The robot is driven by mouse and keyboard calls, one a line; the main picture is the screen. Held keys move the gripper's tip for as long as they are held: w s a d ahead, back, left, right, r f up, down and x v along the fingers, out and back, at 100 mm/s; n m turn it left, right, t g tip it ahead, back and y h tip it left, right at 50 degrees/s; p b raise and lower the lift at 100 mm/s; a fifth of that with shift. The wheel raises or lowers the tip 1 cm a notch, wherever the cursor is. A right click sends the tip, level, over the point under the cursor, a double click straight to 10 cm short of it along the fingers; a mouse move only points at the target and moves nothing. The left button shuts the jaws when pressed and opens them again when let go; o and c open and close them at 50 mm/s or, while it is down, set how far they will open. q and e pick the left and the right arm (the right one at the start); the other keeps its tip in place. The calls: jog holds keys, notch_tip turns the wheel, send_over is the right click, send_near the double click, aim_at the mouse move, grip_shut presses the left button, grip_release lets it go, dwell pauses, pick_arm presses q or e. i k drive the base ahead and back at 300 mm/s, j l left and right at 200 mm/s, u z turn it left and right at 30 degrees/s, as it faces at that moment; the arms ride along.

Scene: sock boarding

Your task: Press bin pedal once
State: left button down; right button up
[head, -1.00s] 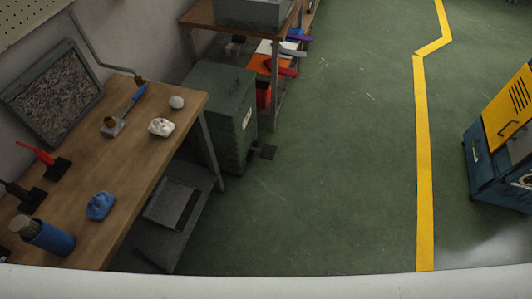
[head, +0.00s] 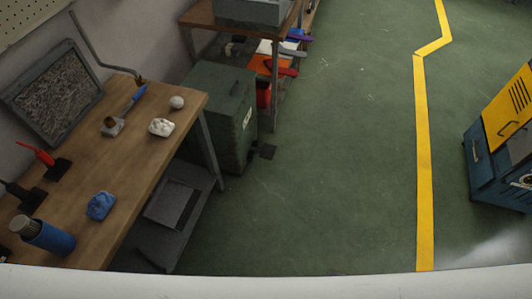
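The bin (head: 235,130) is a dark green box with a small white label on its side. It stands on the floor between the wooden workbench and the shelf unit. Its lid (head: 219,82) looks closed. The pedal (head: 268,152) is a small dark plate at the foot of the bin's right side. It looks flat and low, close to the floor. Neither of my grippers is in view, and nothing is seen touching the pedal from above.
The workbench (head: 150,180) at left carries a blue bottle (head: 48,237), a blue lump (head: 100,206), a white lump (head: 162,127) and tools. A shelf unit (head: 205,15) stands behind the bin. Green floor (head: 330,190) is clear up to the yellow line (head: 424,180). A blue-yellow cabinet (head: 500,120) stands at right.

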aim_at(268, 152)
jog(key=i+l+u, duration=0.15)
jog(key=i, duration=0.4)
jog(key=i+l+u, duration=0.15)
jog(key=i, duration=0.4)
jog(key=i+l+u, duration=0.15)
jog(key=i+l, duration=0.25)
jog(key=i+l+u, duration=0.15)
jog(key=i+l, duration=0.25)
jog(key=i, duration=0.2)
